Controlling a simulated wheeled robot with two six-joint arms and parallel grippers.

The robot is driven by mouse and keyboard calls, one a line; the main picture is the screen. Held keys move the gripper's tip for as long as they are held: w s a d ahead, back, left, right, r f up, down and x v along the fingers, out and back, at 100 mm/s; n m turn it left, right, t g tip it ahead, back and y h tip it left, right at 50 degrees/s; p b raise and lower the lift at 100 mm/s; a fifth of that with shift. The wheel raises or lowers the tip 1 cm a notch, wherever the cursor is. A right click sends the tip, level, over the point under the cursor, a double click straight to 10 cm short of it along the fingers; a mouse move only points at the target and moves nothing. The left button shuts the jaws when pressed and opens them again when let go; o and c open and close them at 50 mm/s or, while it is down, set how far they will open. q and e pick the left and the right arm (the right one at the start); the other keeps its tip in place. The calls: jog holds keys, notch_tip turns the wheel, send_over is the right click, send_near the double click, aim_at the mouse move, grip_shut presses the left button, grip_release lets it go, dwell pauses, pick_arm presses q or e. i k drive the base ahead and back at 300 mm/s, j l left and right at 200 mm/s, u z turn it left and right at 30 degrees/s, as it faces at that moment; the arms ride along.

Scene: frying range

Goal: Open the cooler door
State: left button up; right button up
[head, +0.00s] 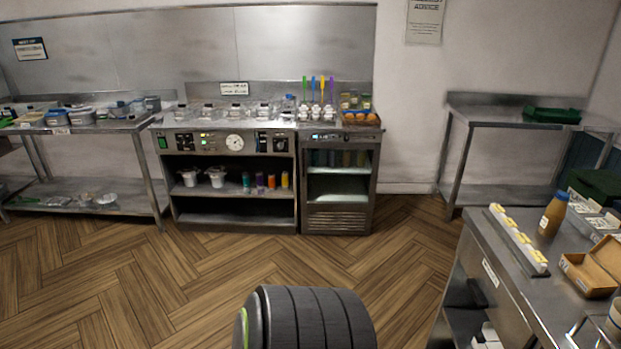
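The cooler (340,222) is a small steel unit at the back wall, at the right end of the counter row. Its front has a glass-like panel, the cooler door (338,186), which looks shut. Several bottles and a pale shelf show inside it. A vented grille is at the bottom and a small control strip at the top. I cannot make out a handle at this distance. Neither of my grippers is in view.
Open wooden floor (200,270) lies between me and the cooler. A steel counter (495,290) with a bottle and boxes stands at the front right. An open-shelved unit (232,217) adjoins the cooler's left side; a steel table (500,122) stands farther right.

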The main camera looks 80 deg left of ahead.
aim_at(304, 146)
jog(key=u, duration=2.5)
jog(key=i+j+z, duration=0.25)
jog(key=i+j, duration=2.1)
